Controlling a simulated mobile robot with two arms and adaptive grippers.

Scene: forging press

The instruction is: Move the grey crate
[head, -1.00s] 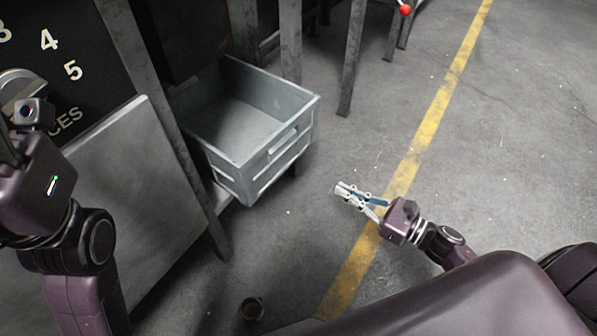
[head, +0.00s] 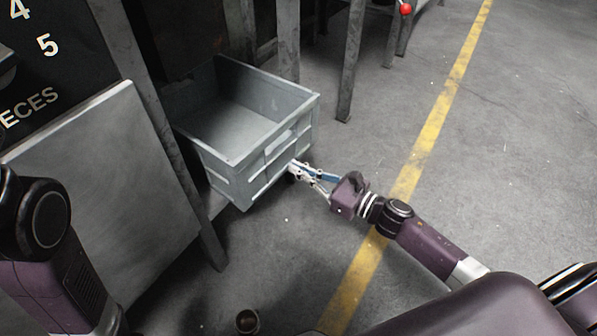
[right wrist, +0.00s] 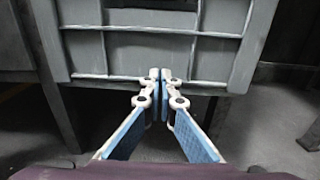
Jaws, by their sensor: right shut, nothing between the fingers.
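The grey crate (head: 228,173) is an open-topped bin, empty as far as I see, on a low support at the left of the head view. A handle slot shows in its near end wall. My right gripper (head: 293,167) is shut and empty, with its fingertips at the lower part of that wall. In the right wrist view the crate (right wrist: 140,54) fills the top, and the closed fingertips (right wrist: 160,76) overlap its lower rim. I cannot tell whether they touch it. My left arm shows at the left edge, but its gripper is out of frame.
A grey panel (head: 125,205) and metal legs (head: 350,70) stand beside and behind the crate. A small dark cup-like object (head: 247,321) is on the floor near me. Right of the crate, the floor with a yellow line (head: 437,120) is clear.

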